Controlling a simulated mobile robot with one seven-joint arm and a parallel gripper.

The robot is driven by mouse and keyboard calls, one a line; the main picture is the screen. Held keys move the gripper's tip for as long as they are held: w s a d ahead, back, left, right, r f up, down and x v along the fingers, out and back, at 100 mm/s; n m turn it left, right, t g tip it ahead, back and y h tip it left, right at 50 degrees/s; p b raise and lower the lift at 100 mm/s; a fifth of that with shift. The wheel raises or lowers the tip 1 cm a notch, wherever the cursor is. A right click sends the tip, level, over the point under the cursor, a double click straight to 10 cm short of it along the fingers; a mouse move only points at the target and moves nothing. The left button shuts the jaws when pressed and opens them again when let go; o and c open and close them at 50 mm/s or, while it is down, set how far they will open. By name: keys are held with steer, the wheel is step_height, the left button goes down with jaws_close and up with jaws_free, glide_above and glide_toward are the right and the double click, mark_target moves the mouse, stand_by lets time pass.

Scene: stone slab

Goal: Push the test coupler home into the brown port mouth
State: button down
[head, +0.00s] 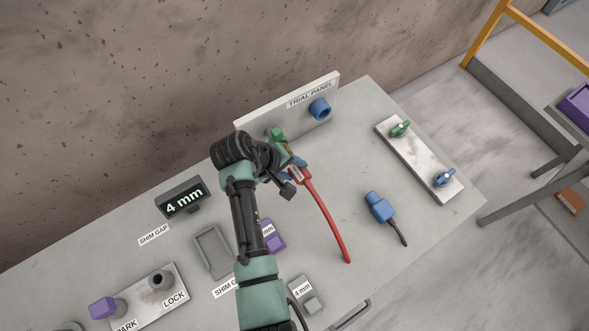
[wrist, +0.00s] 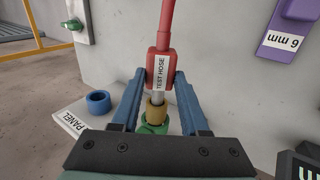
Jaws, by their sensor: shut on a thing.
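The red test coupler (wrist: 158,62), labelled TEST HOSE, sits between the blue fingers of my gripper (wrist: 160,78), which is shut on it. Its silver tip (wrist: 157,97) points toward the brown port mouth (wrist: 156,110) and meets or overlaps its rim in the wrist view. I cannot tell how deep it sits. A green port body (wrist: 152,128) shows just beyond the brown ring. In the head view the red coupler (head: 300,174) is beside my gripper (head: 290,166), its red hose trailing over the slab.
The trial panel (head: 290,100) stands at the slab's back, with a blue port (head: 320,108) on its right. A blue connector (head: 379,207) lies to the right, near a plate (head: 415,160) with green and blue fittings. A shim gauge display (head: 183,198) reads 4 mm at left.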

steer(key=shift+w+a+b, duration=0.7)
steer(key=shift+w+b, duration=0.05)
steer(key=shift+w, duration=0.25)
steer(key=shift+c, duration=1.7)
jaws_free()
steer(key=shift+s, duration=0.1)
steer(key=b+v, duration=0.1)
steer(key=v, duration=1.2)
steer(key=shift+b, duration=0.4)
